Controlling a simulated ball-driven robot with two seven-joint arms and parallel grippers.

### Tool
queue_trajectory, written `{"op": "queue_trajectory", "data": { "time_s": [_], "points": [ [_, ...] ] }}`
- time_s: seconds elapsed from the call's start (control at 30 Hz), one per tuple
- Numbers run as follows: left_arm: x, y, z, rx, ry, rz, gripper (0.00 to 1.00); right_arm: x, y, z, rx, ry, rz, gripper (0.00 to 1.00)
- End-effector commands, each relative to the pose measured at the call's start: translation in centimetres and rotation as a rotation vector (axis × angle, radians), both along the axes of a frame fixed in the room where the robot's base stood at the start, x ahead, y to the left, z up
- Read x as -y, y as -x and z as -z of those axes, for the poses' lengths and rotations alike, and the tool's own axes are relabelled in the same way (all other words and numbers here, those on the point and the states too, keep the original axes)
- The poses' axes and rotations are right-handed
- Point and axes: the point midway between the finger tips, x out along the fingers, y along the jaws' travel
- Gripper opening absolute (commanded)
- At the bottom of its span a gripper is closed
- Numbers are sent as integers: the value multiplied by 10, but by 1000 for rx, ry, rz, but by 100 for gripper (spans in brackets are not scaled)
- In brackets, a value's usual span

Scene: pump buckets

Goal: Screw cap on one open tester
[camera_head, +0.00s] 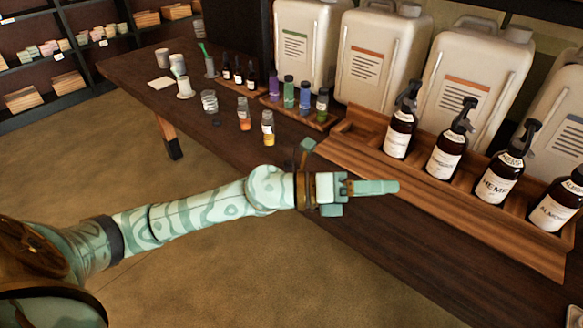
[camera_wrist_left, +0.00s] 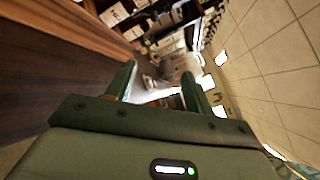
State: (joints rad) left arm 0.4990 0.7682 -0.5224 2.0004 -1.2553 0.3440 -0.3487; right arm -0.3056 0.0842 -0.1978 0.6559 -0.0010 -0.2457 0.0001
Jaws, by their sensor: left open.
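My left gripper (camera_head: 372,187) reaches in from the left over the table's front edge, pointing right. Its jaws are open and empty; in the left wrist view the two fingers (camera_wrist_left: 157,85) stand apart with nothing between them. Two small glass testers stand behind my forearm, one with orange liquid (camera_head: 244,119) and one with yellow-orange liquid (camera_head: 268,130). Whether their tops are open is too small to tell. A small dark piece (camera_head: 216,123), perhaps a cap, lies left of them. My right gripper is not in view.
Several coloured capped bottles (camera_head: 289,92) stand on a wooden tray behind the testers. A clear glass jar (camera_head: 209,101) stands to their left. A wooden rack (camera_head: 440,190) with dark pump bottles (camera_head: 447,148) is at the right, before large white canisters (camera_head: 380,60). Bare table lies before the rack.

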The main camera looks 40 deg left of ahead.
Motion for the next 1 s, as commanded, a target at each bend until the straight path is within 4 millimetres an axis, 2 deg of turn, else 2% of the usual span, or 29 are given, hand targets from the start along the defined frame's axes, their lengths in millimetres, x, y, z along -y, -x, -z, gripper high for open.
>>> {"op": "queue_trajectory", "data": {
  "time_s": [0.07,0.13,0.17,0.23,0.3,0.33,0.4,0.47,0.5,0.6,0.87,1.0],
  "points": [
    [-18,-10,5,73,-302,132,53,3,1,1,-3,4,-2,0],
    [-56,-20,14,75,-595,214,53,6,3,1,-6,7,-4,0],
    [-78,-24,17,57,-712,232,53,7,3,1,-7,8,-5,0],
    [-136,-32,15,-17,-950,237,53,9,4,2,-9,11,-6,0],
    [-191,-33,5,-115,-1123,207,53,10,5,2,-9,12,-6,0],
    [-211,-32,0,-157,-1175,190,53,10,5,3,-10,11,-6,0],
    [-248,-28,-12,-240,-1260,151,53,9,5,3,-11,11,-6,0],
    [-269,-24,-19,-295,-1302,124,53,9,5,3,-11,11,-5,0],
    [-278,-21,-23,-320,-1318,111,53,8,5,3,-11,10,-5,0],
    [-289,-18,-27,-351,-1337,95,53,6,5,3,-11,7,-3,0],
    [-289,-18,-27,-354,-1336,96,53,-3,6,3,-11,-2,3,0],
    [-287,-22,-15,-355,-1335,100,53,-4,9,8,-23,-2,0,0]
  ]
}}
